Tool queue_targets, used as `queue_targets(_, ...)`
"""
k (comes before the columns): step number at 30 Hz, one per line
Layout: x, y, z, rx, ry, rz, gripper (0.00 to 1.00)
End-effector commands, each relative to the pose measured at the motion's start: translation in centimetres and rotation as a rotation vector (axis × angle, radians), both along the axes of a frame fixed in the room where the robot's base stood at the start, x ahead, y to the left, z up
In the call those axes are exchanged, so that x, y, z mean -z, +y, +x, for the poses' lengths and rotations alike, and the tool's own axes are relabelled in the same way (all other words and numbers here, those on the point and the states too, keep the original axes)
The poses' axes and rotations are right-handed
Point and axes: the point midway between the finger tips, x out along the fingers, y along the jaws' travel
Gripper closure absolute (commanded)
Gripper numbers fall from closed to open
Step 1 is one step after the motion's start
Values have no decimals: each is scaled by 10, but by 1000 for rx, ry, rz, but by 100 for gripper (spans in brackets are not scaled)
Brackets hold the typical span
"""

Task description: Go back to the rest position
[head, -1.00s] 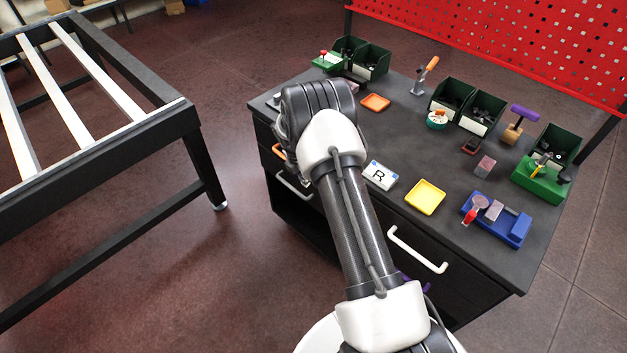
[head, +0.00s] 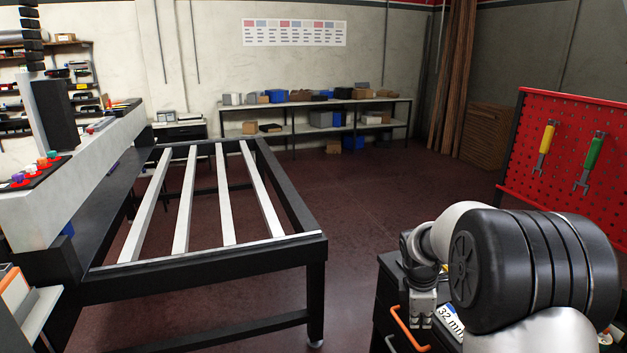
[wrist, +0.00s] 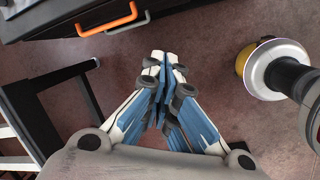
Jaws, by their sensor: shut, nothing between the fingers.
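My gripper (wrist: 165,62) is shut and empty in the wrist view, its blue-and-white fingers together above the bare dark red floor. In the head view my gripper (head: 422,312) hangs fingers down at the lower right, beside the left end of the black workbench (head: 388,300). A large black joint of my arm hides most of that bench top.
In the wrist view the bench front with an orange handle (wrist: 107,20) lies close above the fingers. The grid table (head: 316,285) with white slats stands at left. A red perforated panel (head: 565,115) rises at right. Open floor lies between table and bench.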

Motion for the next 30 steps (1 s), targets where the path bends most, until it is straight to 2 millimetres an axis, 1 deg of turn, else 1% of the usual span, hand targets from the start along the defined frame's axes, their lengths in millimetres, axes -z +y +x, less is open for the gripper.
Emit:
queue_targets(1, -29, 9, -15, 72, -36, 19, 100)
queue_targets(3, -58, 20, -36, 180, -77, 52, 100)
queue_targets(5, -81, 30, -56, 271, -110, 81, 100)
queue_targets(6, -95, 36, -70, 333, -133, 103, 100)
queue_targets(8, -114, 45, -92, 424, -164, 136, 100)
queue_targets(9, -125, 51, -108, 484, -184, 160, 100)
queue_targets(11, -140, 60, -131, 573, -213, 197, 100)
queue_targets(12, -147, 66, -148, 634, -230, 223, 100)
queue_targets(14, -157, 74, -173, 722, -256, 262, 100)
queue_targets(15, -162, 80, -190, 782, -271, 291, 100)
queue_targets(16, -164, 84, -202, 824, -280, 312, 100)
queue_targets(18, -168, 92, -231, 926, -303, 362, 100)
queue_targets(21, -168, 102, -267, 1057, -325, 430, 100)
queue_targets(24, -164, 110, -294, 1163, -338, 487, 100)
queue_targets(25, -162, 112, -301, 1188, -339, 500, 100)
queue_targets(27, -159, 115, -312, 1236, -343, 526, 100)
queue_targets(30, -156, 117, -321, 1274, -345, 546, 100)
